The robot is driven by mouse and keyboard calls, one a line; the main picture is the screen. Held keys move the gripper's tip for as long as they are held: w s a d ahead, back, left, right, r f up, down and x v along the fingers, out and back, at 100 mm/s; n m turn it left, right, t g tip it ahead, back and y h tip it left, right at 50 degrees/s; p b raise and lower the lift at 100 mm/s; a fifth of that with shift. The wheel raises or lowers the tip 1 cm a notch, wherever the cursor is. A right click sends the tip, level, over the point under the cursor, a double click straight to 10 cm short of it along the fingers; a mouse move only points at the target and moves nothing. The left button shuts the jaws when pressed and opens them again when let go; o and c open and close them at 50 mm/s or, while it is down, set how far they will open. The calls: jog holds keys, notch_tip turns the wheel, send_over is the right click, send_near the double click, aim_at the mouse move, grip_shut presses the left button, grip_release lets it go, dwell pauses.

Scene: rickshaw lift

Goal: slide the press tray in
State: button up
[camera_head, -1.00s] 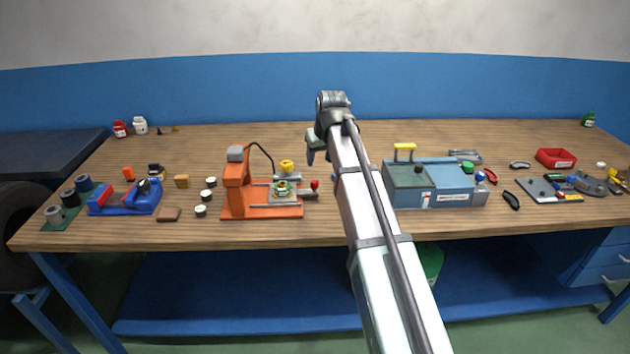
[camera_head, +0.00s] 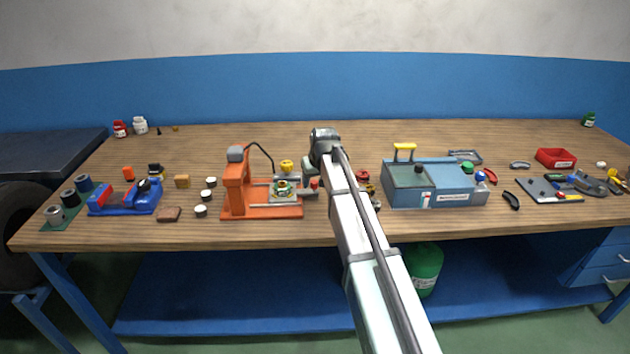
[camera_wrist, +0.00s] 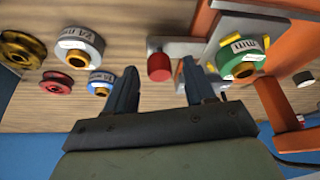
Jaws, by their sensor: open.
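The orange press (camera_head: 235,190) stands left of centre on the bench. Its grey tray (camera_head: 296,188) sticks out to the right on the orange base and carries a green-and-white ring part (camera_head: 282,187). The tray's red knob (camera_head: 314,184) is at its right end, close under my gripper. In the wrist view the knob (camera_wrist: 159,68) shows between my gripper's (camera_wrist: 160,66) two open fingers, near their tips, with no visible contact. The green ring (camera_wrist: 240,62) lies on the tray to the right there. In the head view my wrist hides the fingers.
A blue-grey box machine (camera_head: 435,185) stands right of my arm. Several spools lie near the knob, including a red one (camera_wrist: 56,83), a yellow one (camera_wrist: 22,50) and a grey one (camera_wrist: 80,45). A yellow-topped part (camera_head: 287,166) stands behind the tray.

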jog(key=shift+c, duration=0.2)
grip_shut()
dwell(0.4)
